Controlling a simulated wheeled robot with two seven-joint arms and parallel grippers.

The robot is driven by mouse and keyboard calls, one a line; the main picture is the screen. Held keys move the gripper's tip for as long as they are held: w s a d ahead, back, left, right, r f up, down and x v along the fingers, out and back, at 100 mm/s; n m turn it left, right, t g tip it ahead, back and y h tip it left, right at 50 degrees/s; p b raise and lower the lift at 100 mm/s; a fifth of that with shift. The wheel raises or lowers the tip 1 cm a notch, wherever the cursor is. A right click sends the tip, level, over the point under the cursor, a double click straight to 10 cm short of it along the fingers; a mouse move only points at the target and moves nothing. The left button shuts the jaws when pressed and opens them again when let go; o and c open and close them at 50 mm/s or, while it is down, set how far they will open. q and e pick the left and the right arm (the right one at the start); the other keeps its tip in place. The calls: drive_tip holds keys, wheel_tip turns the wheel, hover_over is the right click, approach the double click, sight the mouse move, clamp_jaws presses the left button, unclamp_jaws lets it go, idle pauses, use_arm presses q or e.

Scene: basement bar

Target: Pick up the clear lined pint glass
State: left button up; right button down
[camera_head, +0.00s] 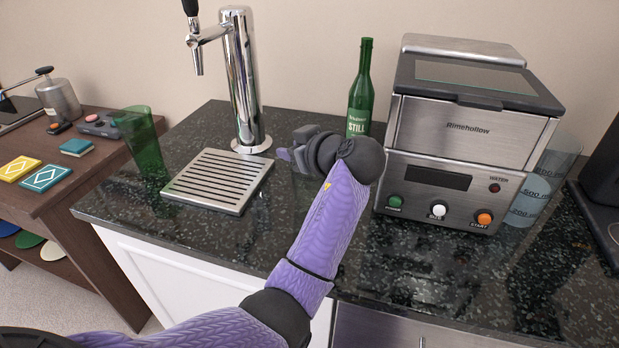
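A clear, bluish vessel with printed measuring marks (535,187) stands at the right, partly hidden behind the metal appliance. It is the only clear glass-like thing I see; I cannot tell whether it is the lined pint glass. My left gripper (286,156) is above the dark counter, between the drip tray and the appliance, pointing left and away. It is apart from the clear vessel, and its wrist hides most of the fingers, so I cannot tell its opening. My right gripper is not in view.
A green tumbler (141,142) stands left of the slatted drip tray (218,180) and chrome tap (243,85). A green bottle (361,95) stands behind my wrist. The "Rimehollow" appliance (455,135) blocks the right. The counter's front left (200,230) is clear.

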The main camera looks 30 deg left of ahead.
use_arm(q)
clamp_jaws()
idle(1.2)
